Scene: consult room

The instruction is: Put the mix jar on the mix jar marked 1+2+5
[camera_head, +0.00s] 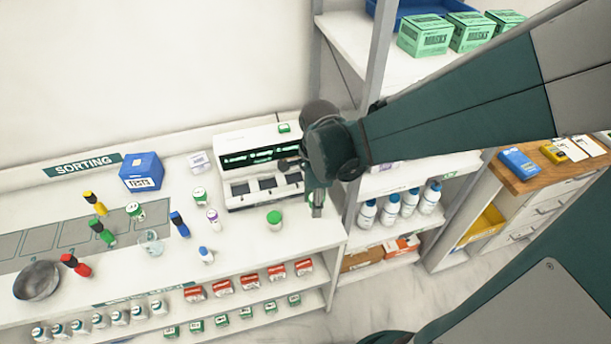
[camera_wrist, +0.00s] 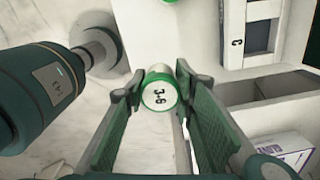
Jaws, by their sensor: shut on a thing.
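My gripper (camera_wrist: 160,95) is shut on a small jar (camera_wrist: 160,94) whose white, green-rimmed lid reads "3+6" in the wrist view. In the head view my gripper (camera_head: 317,210) is near the counter's right end, right of a green-lidded jar (camera_head: 274,220) that stands apart on the counter; the held jar is mostly hidden there. Part of a green lid (camera_wrist: 168,2) also shows at the wrist view's top edge. Two more jars with green markings, a nearer one (camera_head: 199,196) and a farther-left one (camera_head: 135,211), stand on the counter. I cannot read a "1+2+5" mark anywhere.
A white machine (camera_head: 236,140) with dark slots stands behind the jars. Dropper bottles in yellow (camera_head: 95,203), green (camera_head: 102,231), red (camera_head: 75,265) and blue (camera_head: 179,224), a glass beaker (camera_head: 151,243) and a metal bowl (camera_head: 37,281) are to the left. The counter's front right is mostly clear.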

